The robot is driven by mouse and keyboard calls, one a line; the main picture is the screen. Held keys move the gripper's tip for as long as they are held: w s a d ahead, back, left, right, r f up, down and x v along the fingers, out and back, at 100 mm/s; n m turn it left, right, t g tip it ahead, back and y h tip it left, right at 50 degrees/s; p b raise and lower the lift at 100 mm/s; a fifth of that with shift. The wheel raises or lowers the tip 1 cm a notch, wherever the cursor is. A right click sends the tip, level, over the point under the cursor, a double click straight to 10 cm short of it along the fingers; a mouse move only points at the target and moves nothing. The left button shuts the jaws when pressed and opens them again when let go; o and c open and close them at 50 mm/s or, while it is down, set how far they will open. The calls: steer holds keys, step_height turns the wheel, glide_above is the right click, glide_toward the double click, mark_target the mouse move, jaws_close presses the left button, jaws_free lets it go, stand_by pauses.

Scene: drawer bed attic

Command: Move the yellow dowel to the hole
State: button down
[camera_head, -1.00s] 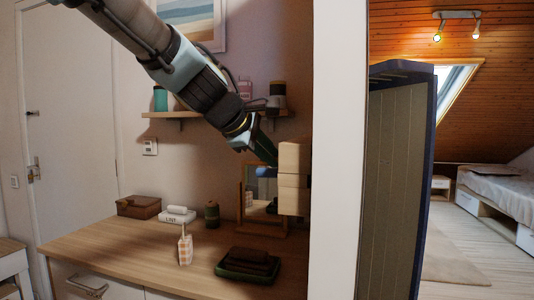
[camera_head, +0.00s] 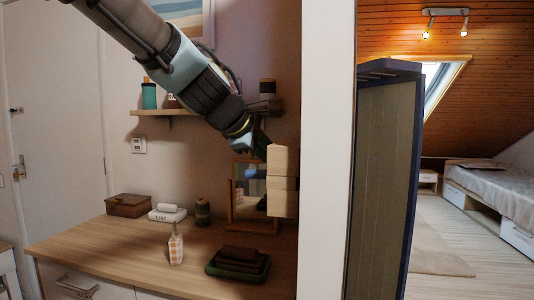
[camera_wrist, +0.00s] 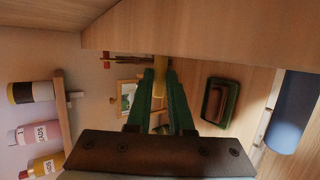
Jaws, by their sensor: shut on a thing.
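The yellow dowel (camera_wrist: 160,70) shows in the wrist view between my green fingertips, its upper part running close to the edge of a pale wooden block (camera_wrist: 200,30). My gripper (camera_wrist: 160,85) is shut on the dowel. A blue rounded piece (camera_head: 256,173) shows beside the blocks; a blue cylinder (camera_wrist: 291,112) is at the right of the wrist view. I cannot make out the hole.
Below is a wooden counter (camera_head: 130,245) with a dark tray (camera_head: 238,265), a small checked bottle (camera_head: 176,248), a brown box (camera_head: 129,205) and a framed mirror (camera_head: 240,195). A wall shelf (camera_head: 165,112) with bottles is behind my arm. A white wall edge (camera_head: 328,150) stands right of the blocks.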

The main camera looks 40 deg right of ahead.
steer(key=shift+s, duration=0.1)
steer(key=c, duration=1.3)
jaws_free()
steer(key=shift+d, duration=0.1)
steer(key=o, duration=0.6)
steer(key=v, duration=1.1)
